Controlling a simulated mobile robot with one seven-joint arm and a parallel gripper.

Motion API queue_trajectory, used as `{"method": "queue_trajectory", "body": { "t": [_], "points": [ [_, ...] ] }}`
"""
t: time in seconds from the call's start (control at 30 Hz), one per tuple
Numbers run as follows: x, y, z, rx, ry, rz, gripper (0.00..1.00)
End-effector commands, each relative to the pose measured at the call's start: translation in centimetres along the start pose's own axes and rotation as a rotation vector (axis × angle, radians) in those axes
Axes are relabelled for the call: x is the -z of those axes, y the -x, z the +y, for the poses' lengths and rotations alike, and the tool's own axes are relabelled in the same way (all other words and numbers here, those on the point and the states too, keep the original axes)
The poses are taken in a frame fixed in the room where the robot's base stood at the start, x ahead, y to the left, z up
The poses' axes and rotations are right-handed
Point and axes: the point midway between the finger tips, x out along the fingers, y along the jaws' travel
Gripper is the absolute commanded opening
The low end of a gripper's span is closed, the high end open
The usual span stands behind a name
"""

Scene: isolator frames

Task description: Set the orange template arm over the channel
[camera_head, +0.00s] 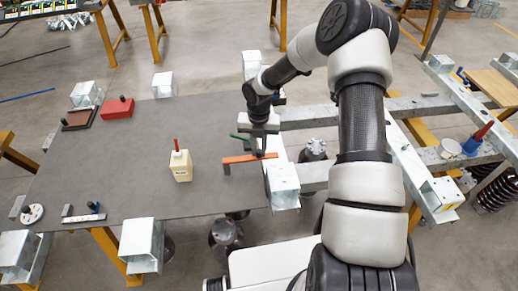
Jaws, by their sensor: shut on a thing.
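The orange template arm (240,159) is a flat orange bar with a dark piece at its left end. It lies across the right edge of the grey table top, its right end reaching toward a pale steel channel section (283,181). My gripper (259,154) points down at the bar's right half and is shut on it. The fingertips are small and partly hidden, and I cannot tell whether the bar touches the surface below. A green piece (240,136) shows just behind the gripper, partly hidden by it.
A cream bottle with a red top (180,166) stands left of the bar on the grey table (120,170). A red box (118,109) and a brown tray (79,120) sit at the far left. Steel box sections (141,243) line the edges. The table's middle is largely clear.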

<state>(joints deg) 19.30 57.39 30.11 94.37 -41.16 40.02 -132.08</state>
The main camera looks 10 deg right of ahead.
Motion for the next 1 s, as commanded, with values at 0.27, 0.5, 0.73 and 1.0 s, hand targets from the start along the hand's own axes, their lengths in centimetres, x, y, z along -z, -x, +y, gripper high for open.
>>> {"method": "queue_trajectory", "body": {
  "t": [0.27,0.5,0.73,1.0],
  "points": [
    [-0.2,0.1,0.0,-0.002,0.0,-0.006,0.35],
    [-0.1,0.1,0.0,-0.002,-0.001,-0.004,0.35],
    [-0.2,1.9,0.0,-0.002,-0.004,-0.006,0.35],
    [-0.3,8.3,0.0,-0.002,-0.004,-0.01,0.35]
  ]
}}
